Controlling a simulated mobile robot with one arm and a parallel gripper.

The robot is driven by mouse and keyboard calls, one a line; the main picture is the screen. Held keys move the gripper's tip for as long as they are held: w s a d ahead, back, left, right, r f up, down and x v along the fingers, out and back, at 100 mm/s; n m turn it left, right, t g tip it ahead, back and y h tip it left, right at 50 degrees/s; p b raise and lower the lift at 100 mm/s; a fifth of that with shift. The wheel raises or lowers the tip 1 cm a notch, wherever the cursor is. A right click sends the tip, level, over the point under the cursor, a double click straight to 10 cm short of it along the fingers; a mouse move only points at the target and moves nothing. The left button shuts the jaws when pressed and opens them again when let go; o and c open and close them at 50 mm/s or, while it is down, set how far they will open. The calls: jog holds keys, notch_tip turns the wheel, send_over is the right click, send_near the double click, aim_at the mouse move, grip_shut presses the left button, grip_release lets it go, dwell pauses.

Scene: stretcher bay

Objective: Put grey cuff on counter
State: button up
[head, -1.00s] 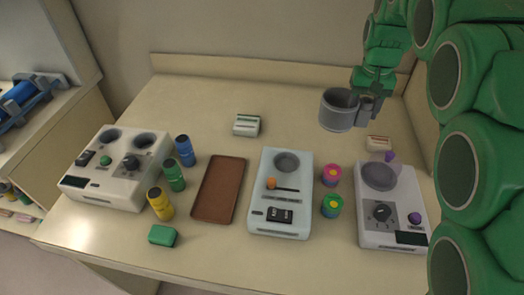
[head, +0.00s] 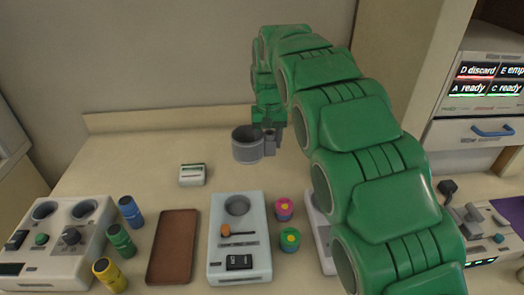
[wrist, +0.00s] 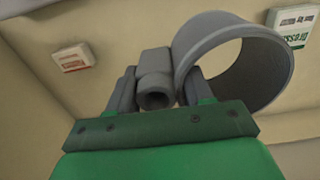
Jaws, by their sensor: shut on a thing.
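The grey cuff (head: 246,146) is a hollow grey ring with a short tube on its side. My gripper (head: 268,138) is shut on that side tube and holds the cuff above the back part of the counter (head: 130,150). In the wrist view the cuff (wrist: 285,75) extends to the right of my gripper (wrist: 156,95), its ring opening showing, with the side tube between the fingers. My green arm covers the right part of the counter in the head view.
A small white box (head: 192,175) lies on the counter left of the cuff. In front are a white device (head: 240,262), a brown tray (head: 172,245), pink (head: 284,210) and green (head: 290,240) pots, and several bottles. A drawer unit (head: 490,132) stands at right. The back left counter is clear.

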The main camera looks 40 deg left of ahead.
jog(key=shift+w+a+f, duration=0.85)
jog(key=shift+a+f, duration=0.2)
jog(key=shift+f, duration=0.1)
jog(key=shift+w+a+f, duration=0.9)
jog(key=shift+a+f, duration=0.1)
jog(key=shift+f, duration=0.15)
jog(key=shift+w+a+f, duration=0.85)
jog(key=shift+a+f, duration=0.2)
jog(key=shift+f, duration=0.1)
jog(key=shift+f, duration=0.1)
jog(key=shift+w+a+f, duration=0.2)
jog(key=shift+w+f, duration=0.05)
jog(key=shift+f, duration=1.6)
jog(key=o, duration=1.2)
jog(key=shift+f, duration=0.1)
